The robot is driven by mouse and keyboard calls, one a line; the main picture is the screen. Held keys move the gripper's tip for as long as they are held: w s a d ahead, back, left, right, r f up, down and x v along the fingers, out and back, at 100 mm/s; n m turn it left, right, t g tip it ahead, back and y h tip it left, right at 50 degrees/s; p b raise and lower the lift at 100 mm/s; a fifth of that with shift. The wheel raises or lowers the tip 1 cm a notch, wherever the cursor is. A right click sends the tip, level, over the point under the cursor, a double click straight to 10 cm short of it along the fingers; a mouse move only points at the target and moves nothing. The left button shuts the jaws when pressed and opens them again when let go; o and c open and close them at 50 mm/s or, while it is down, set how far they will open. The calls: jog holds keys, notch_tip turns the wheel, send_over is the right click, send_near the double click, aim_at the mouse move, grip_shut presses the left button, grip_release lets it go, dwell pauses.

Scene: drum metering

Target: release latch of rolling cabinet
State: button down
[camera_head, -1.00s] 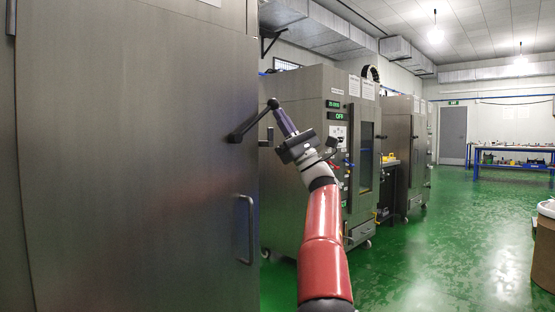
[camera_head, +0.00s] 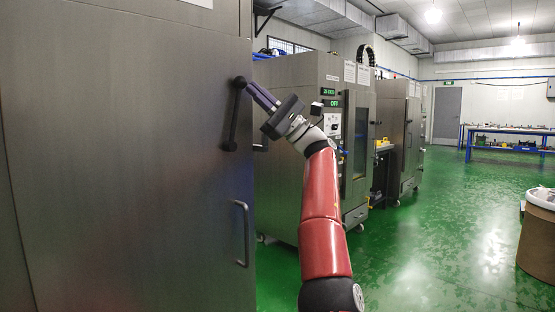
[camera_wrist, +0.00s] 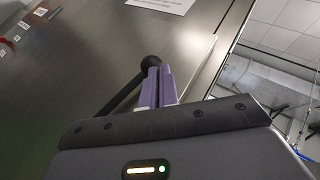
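The rolling cabinet's latch (camera_head: 234,115) is a dark lever with a ball end on the large steel door (camera_head: 120,170). It stands nearly upright, ball at the top, tilted slightly right. My gripper (camera_head: 252,90) reaches in from the right with its purple fingertips at the ball end. In the wrist view the purple fingers (camera_wrist: 157,85) lie close together, with only a thin gap. The latch's ball (camera_wrist: 151,61) is at their tips, slightly left, and its bar runs down-left. The fingers look shut against the ball; the exact contact is hidden.
A D-shaped door handle (camera_head: 242,234) sits lower on the door. Another steel cabinet (camera_head: 290,150) with a green display stands behind my arm. The green floor (camera_head: 420,250) at right is open, with a brown drum (camera_head: 537,245) at its edge.

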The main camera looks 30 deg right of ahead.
aim_at(244, 85)
jog(key=shift+s+a+r+b, duration=0.25)
jog(key=shift+a+b, duration=0.1)
jog(key=shift+a, duration=0.3)
jog(key=shift+s+a+r+b, duration=0.25)
jog(key=shift+a+b, duration=0.1)
jog(key=shift+a, duration=0.35)
jog(key=shift+s+a+r+b, duration=0.25)
jog(key=shift+a+b, duration=0.1)
jog(key=shift+a, duration=0.3)
jog(key=shift+a+r, duration=0.1)
jog(key=shift+s, duration=0.1)
